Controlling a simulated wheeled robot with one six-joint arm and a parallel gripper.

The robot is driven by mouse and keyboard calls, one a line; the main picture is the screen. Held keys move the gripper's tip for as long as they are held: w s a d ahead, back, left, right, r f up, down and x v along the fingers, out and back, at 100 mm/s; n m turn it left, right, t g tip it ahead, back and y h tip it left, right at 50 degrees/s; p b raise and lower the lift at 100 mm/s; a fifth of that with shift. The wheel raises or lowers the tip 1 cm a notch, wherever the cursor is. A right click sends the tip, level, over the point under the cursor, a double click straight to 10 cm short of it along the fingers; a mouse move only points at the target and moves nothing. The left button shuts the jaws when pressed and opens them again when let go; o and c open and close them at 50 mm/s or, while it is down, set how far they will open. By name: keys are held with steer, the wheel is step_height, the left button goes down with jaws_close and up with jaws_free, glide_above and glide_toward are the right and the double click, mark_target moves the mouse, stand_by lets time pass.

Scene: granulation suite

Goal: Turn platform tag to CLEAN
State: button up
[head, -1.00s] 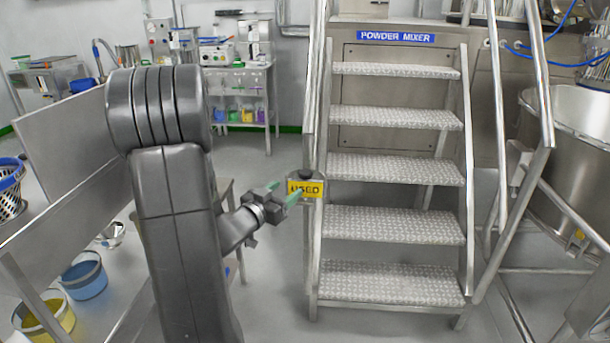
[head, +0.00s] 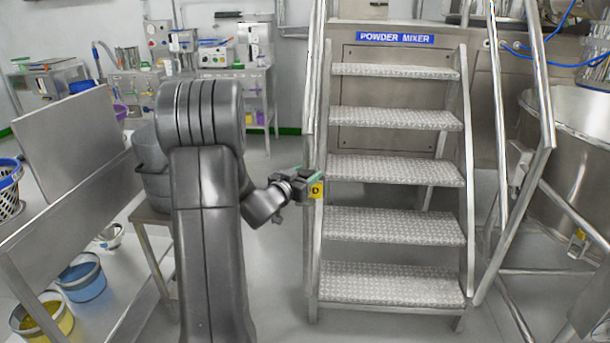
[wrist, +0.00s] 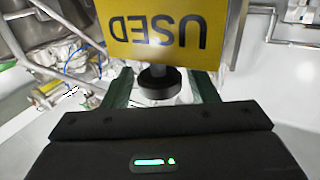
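The platform tag (head: 316,191) is a yellow plate on the left post of the stairs, mostly hidden behind my gripper in the head view. In the wrist view the tag (wrist: 165,35) reads USED, upside down in that picture. A round black knob (wrist: 160,84) stands out at the tag's edge. My gripper (head: 312,177) is at the tag. In the wrist view my gripper (wrist: 162,86) is open, its two green fingers on either side of the knob, with gaps showing between them and the knob.
The metal stairs (head: 395,168) with the POWDER MIXER sign (head: 395,38) rise just right of the tag. A handrail post (head: 317,120) stands right beside my gripper. A steel vessel (head: 570,140) is at the right. Blue (head: 82,280) and yellow (head: 45,318) buckets stand lower left.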

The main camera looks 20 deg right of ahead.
steer(key=c, duration=0.7)
steer(key=shift+c, duration=0.2)
